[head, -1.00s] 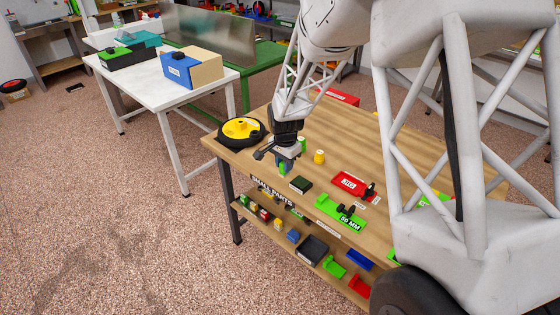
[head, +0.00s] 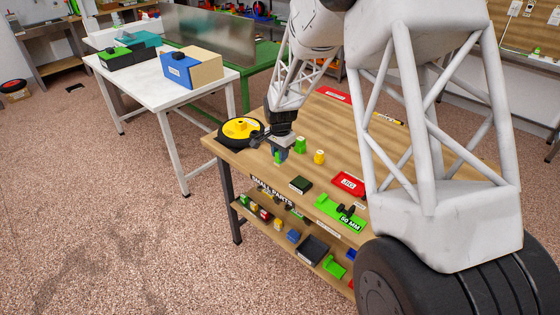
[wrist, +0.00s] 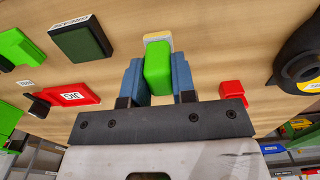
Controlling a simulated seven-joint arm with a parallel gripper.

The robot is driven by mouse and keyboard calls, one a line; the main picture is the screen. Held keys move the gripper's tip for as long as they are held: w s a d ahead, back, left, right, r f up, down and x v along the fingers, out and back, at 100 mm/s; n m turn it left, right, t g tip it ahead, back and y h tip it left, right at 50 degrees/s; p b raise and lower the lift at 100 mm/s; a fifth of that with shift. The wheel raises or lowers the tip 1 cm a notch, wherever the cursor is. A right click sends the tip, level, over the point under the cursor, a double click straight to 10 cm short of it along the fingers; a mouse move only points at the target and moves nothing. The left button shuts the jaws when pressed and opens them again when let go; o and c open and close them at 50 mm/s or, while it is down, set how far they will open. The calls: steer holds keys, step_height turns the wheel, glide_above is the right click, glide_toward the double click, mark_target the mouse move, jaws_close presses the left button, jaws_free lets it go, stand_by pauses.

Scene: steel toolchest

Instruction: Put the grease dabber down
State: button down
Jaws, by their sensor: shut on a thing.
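My gripper (head: 280,153) is low over the back left part of the wooden workbench, beside the yellow and black round reel. In the wrist view its two blue fingers (wrist: 159,80) are shut on a green block-shaped thing, which I take to be the grease dabber (wrist: 157,68). A small green part of the dabber (head: 277,158) shows below the fingers in the head view. A pale yellow and grey patch shows just beyond it in the wrist view. I cannot tell whether the dabber touches the bench top.
Right of my gripper stand a green piece (head: 300,146) and a yellow piece (head: 319,157). The reel (head: 240,130) is close on the left. A dark green block (head: 300,185), a red JIG tray (head: 349,184) and a green 50 MM holder (head: 338,212) lie nearer the front edge.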

steer(key=shift+f, duration=1.7)
steer(key=shift+f, duration=0.15)
steer(key=c, duration=0.9)
jaws_free()
steer(key=shift+c, duration=0.2)
step_height(320, 180, up, 12)
steer(key=shift+r, duration=0.15)
